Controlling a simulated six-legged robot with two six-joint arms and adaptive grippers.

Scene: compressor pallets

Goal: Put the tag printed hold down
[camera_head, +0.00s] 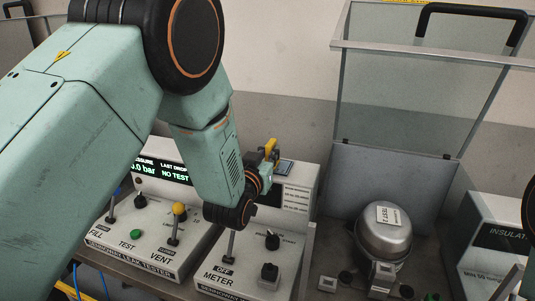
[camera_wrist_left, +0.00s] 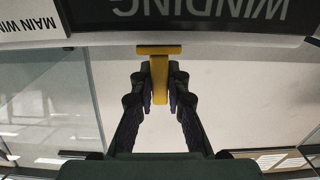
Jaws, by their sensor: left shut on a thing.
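My left gripper (camera_head: 266,165) is shut on a yellow piece (camera_head: 271,149), held above the METER unit in front of its display. In the left wrist view the yellow piece (camera_wrist_left: 159,76) looks T-shaped, gripped between the two dark fingers (camera_wrist_left: 160,88). Its wider end points away from my gripper, close to a panel edge. No print on it can be read, so I cannot tell whether it is the tag printed hold. My right gripper is not in view.
The leak tester (camera_head: 150,238) with levers stands left of the METER unit (camera_head: 227,282). A grey compressor (camera_head: 384,234) with a white label sits right, before a clear guard (camera_head: 398,90). An INSULATION unit (camera_head: 500,238) is at the right edge. The wrist view shows a WINDING panel (camera_wrist_left: 215,12).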

